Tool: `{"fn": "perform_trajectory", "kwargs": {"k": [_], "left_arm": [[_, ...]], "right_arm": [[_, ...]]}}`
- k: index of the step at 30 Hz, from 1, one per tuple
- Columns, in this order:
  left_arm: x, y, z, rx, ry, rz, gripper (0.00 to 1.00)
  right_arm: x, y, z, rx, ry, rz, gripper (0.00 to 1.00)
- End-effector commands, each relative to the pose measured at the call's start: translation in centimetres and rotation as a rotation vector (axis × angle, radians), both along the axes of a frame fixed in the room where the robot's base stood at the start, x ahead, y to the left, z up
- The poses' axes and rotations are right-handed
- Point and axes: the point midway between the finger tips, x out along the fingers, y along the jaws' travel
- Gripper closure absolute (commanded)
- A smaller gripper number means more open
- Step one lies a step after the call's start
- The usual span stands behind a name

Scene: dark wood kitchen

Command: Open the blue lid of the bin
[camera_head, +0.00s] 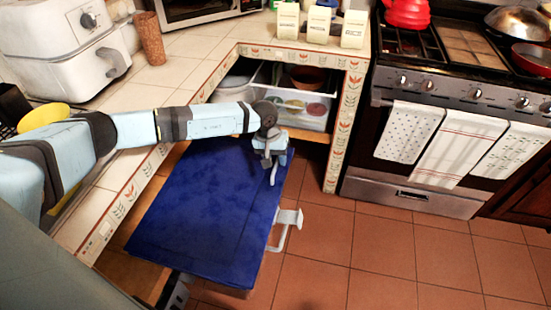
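The blue lid (210,215) of the bin is a broad, flat rectangle below the counter edge, seen from above. It covers most of the bin's body, so I cannot tell whether it is raised. My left arm reaches over from the left, and its gripper (271,165) points down at the lid's far right corner. The gripper overlaps that corner; contact and finger opening are unclear. A pale bracket-like part (288,222) sticks out at the lid's right edge; I cannot tell whether it belongs to the bin or to my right gripper.
The tiled counter (160,80) runs along the left and back, with an open cabinet (300,100) holding containers under it. A stove (470,95) with hanging towels stands at the right. The tiled floor (400,260) right of the bin is clear.

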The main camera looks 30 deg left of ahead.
Motion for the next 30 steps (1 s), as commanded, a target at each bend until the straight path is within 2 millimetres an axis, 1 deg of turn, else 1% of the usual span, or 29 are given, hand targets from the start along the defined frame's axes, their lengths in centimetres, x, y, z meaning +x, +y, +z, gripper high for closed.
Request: {"fn": "perform_trajectory", "kwargs": {"k": [8, 9, 11, 12, 13, 19, 23, 26, 29, 30], "left_arm": [[0.0, 0.0, -0.1, 0.0, 0.0, 0.0, 0.62], [0.0, 0.0, -0.1, 0.0, 0.0, 0.0, 0.71], [0.0, 0.0, -0.1, 0.0, 0.0, 0.0, 0.85], [0.0, 0.0, -0.1, 0.0, 0.0, 0.0, 0.94], [0.0, 0.0, -0.1, 0.0, 0.0, 0.0, 1.0], [0.0, 0.0, -0.1, -0.001, 0.0, 0.0, 1.0], [0.0, 0.1, 0.3, -0.014, -0.003, 0.001, 1.0], [0.0, 0.4, 1.2, -0.04, -0.01, 0.002, 1.0], [-0.2, 0.9, 2.6, -0.082, -0.02, 0.003, 1.0], [-0.2, 1.1, 3.4, -0.105, -0.027, 0.004, 1.0]], "right_arm": [[0.0, 0.0, 0.0, 0.0, 0.0, 0.0, 1.0], [0.0, 0.0, 0.0, 0.0, 0.0, 0.0, 1.0], [0.0, 0.0, 0.0, 0.0, 0.0, 0.0, 1.0], [0.0, 0.0, 0.0, 0.0, 0.0, 0.0, 1.0], [0.0, 0.0, 0.0, 0.001, -0.001, 0.001, 1.0], [0.0, 0.0, 0.0, 0.001, 0.0, 0.001, 1.0], [0.0, 0.0, 0.0, 0.001, 0.0, 0.001, 1.0], [0.0, 0.0, 0.0, 0.001, 0.001, 0.0, 1.0], [0.0, 0.0, -0.1, 0.001, 0.001, 0.0, 1.0], [0.0, 0.0, -0.1, 0.001, 0.001, 0.0, 1.0]]}}
